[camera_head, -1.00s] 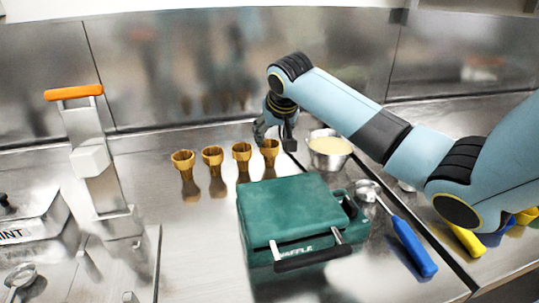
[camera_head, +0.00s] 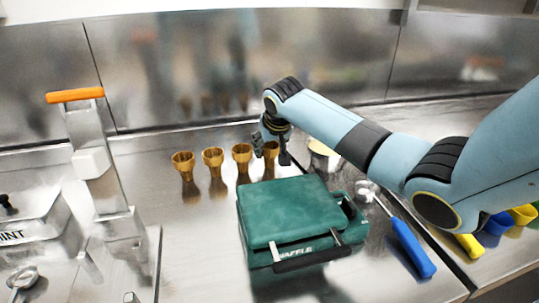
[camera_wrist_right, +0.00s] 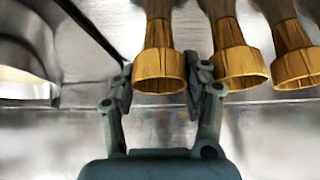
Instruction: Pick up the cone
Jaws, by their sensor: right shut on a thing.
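Several golden-brown cones stand upright in a row on the steel counter. The rightmost cone (camera_head: 271,151) is between the fingers of my right gripper (camera_head: 272,150). In the right wrist view this cone (camera_wrist_right: 160,62) sits between the two fingers of my right gripper (camera_wrist_right: 158,84), which is shut on it. The neighbouring cone (camera_head: 242,154) stands close beside the gripper, and it also shows in the right wrist view (camera_wrist_right: 235,62) just by the right finger. Two more cones stand to its left, the nearer one (camera_head: 213,158) and the end one (camera_head: 183,162). My left gripper is out of view.
A green waffle maker (camera_head: 290,218) stands in front of the cones. A batter bowl (camera_head: 322,157) is right of the gripper, partly hidden by my arm. A blue-handled scoop (camera_head: 411,248) lies at the right. A steel wall (camera_head: 180,70) closes the back.

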